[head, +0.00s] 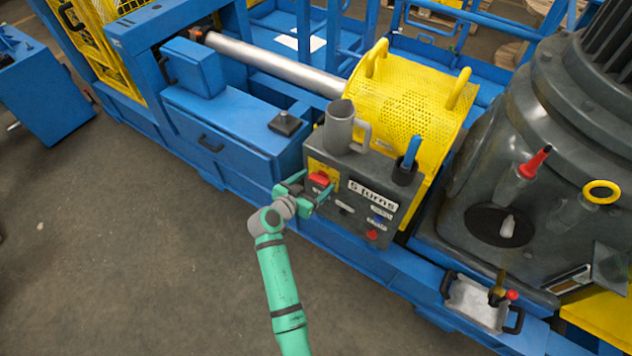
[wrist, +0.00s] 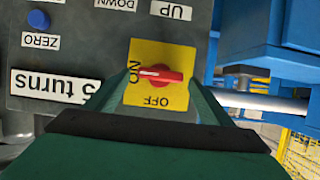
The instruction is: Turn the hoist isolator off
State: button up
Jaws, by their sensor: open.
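The hoist isolator is a red rotary knob (wrist: 160,75) on a yellow plate (wrist: 150,100) on the grey control box (head: 350,205). In the wrist view the picture is upside down, and the knob's white mark points at the ON label, with OFF at a right angle to it. The knob also shows in the head view (head: 319,179). My gripper (head: 312,189) is open in front of the box. Its fingers (wrist: 163,92) stand apart on both sides of the knob in the wrist view. I see no contact with the knob.
The box also carries UP, DOWN and ZERO labels, a blue button (wrist: 38,20), a "5 turns" label (head: 373,195) and a red button (head: 372,234). A grey mug (head: 339,128) and a black holder (head: 404,172) sit on top. Floor (head: 130,250) is clear at left.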

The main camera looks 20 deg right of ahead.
jog(key=shift+w+d, duration=0.15)
jog(key=shift+d, duration=0.05)
jog(key=shift+f, duration=0.1)
jog(key=c, duration=1)
jog(key=shift+c, duration=0.2)
